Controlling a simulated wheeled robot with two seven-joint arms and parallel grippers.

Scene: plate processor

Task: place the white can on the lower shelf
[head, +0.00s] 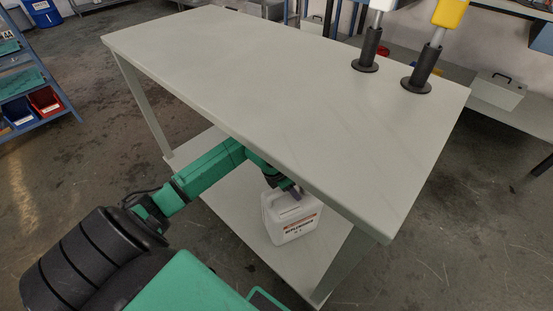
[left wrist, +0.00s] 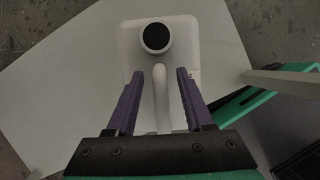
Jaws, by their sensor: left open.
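The white can (head: 291,217) stands upright on the lower shelf (head: 240,222) of the table, under the tabletop's front edge. It has a printed label on its front. In the left wrist view the can (left wrist: 186,32) shows from above, with a black cap and a white handle (left wrist: 161,95). My left gripper (left wrist: 160,75) is open, with one purple finger on each side of the handle and a gap visible on both sides. In the head view my left gripper (head: 292,190) is at the can's top, partly hidden by the tabletop edge. My right gripper is not in view.
The wide grey tabletop (head: 260,80) overhangs the shelf and my left arm reaches beneath its edge. Two dark-based posts (head: 368,55) stand at its far right end. A table leg (head: 340,265) stands right of the can. The shelf left of the can is clear.

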